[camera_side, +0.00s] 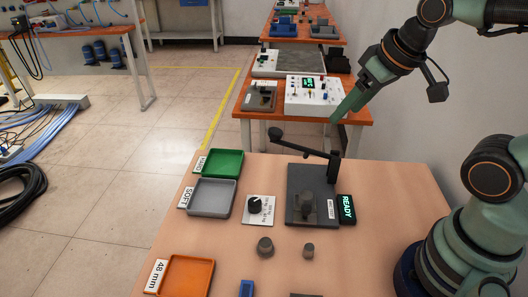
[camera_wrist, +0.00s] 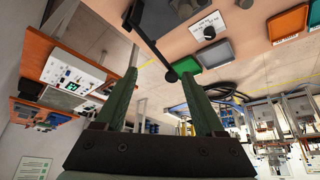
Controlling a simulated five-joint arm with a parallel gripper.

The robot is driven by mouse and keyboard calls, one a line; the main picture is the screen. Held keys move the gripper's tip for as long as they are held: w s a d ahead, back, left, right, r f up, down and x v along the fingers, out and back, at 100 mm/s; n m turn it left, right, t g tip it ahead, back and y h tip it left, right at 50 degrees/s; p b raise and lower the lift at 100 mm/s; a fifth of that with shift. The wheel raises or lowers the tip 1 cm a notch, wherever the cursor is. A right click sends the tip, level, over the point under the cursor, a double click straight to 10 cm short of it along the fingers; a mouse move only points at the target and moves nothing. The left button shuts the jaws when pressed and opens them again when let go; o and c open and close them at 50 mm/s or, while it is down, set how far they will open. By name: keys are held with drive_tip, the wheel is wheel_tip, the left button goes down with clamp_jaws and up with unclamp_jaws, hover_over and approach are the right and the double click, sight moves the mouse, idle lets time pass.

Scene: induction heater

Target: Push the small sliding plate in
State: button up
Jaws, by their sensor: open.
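I cannot make out the small sliding plate as a separate part. My gripper (camera_side: 337,118) is high above and behind the fixture in the side view, touching nothing. In the wrist view my gripper (camera_wrist: 160,74) has its two green fingers spread apart with nothing held.
A green READY display (camera_side: 347,209) stands right of the fixture. A dial panel (camera_side: 258,210), a green tray (camera_side: 223,163), a grey tray (camera_side: 212,198) and an orange tray (camera_side: 187,277) lie left. Two grey cylinders (camera_side: 265,247) (camera_side: 308,250) stand in front. The table's right side is mostly clear.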

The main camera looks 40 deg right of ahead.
drive_tip(key=shift+c, duration=0.8)
drive_tip(key=n+g, duration=0.6)
drive_tip(key=n, duration=1.2)
approach(307, 207)
wheel_tip(307, 207, down, 9)
drive_tip(key=shift+s+r, duration=0.15)
clamp_jaws()
